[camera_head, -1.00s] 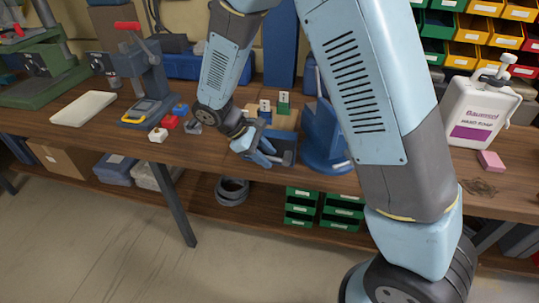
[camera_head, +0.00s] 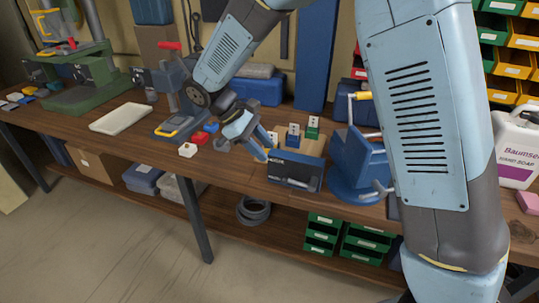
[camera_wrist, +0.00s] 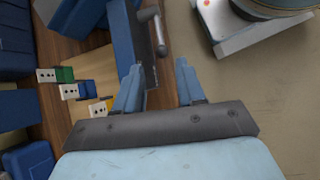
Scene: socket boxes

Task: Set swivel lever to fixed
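A blue vise (camera_head: 358,165) stands on a round base at the table's front edge in the head view. A thin grey lever (camera_head: 383,190) shows low on its right side; its setting cannot be read. In the wrist view a bent grey lever (camera_wrist: 152,30) shows above my fingers, beside blue metal; I cannot tell whether it is the same lever. My gripper (camera_head: 264,148) hangs at the left end of a dark blue labelled box (camera_head: 292,172), left of the vise. In the wrist view my gripper (camera_wrist: 160,85) is open, with nothing held between its fingers.
Small red (camera_head: 200,138) and white (camera_head: 187,150) blocks lie left of my gripper. A white tray (camera_head: 118,118) is farther left.

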